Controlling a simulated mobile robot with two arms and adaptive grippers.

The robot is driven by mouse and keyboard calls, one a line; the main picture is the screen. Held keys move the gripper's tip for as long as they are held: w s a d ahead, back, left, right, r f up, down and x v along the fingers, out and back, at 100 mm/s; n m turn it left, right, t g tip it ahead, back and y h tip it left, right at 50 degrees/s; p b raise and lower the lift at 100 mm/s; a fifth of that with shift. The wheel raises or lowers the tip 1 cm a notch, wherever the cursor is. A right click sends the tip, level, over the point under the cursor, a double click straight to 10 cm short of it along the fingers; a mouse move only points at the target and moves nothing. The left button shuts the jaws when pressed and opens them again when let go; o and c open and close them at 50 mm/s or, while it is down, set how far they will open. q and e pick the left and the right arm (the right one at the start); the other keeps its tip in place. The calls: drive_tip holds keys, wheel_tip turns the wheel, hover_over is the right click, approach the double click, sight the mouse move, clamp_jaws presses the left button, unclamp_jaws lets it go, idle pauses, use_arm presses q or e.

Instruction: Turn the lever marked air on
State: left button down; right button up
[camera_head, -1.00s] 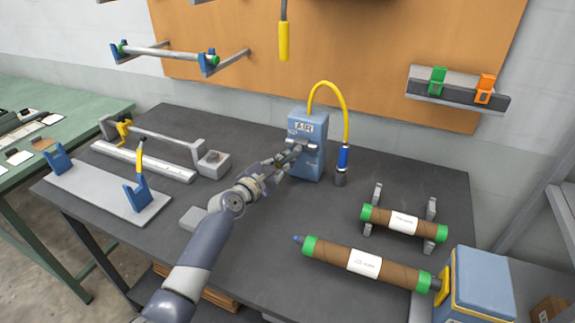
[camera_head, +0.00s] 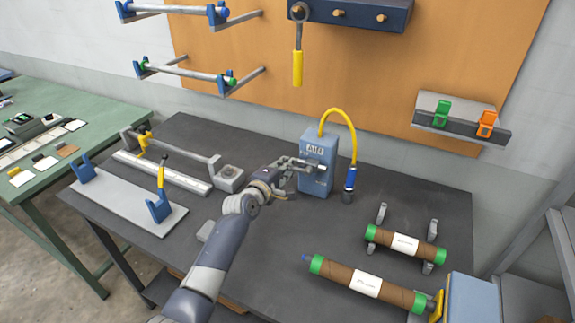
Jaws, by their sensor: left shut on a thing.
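The blue-grey air box (camera_head: 319,184) stands on the dark table. It has a white label (camera_head: 315,149) on its front, a yellow hose looping from its top, and a blue nozzle at the hose end. My left gripper (camera_head: 308,166) reaches in from the left and is at the front of the box, just below the label. It is shut on the lever there, which it mostly hides. I cannot tell the lever's exact angle. My right gripper is not in view.
A blue nozzle (camera_head: 350,179) stands just right of the box. Brown rolls with green ends (camera_head: 366,284) lie at the front right. A metal plate with blue brackets (camera_head: 120,207) and a bar fixture (camera_head: 180,180) are at the left.

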use_arm(q)
drive_tip(key=shift+r+m, duration=0.1)
drive_tip(key=shift+m, duration=0.2)
idle(0.4)
drive_tip(key=c, duration=1.7)
unclamp_jaws()
drive_tip(key=shift+r, duration=0.1)
drive_tip(key=shift+s, duration=0.1)
drive_tip(key=shift+a, duration=0.1)
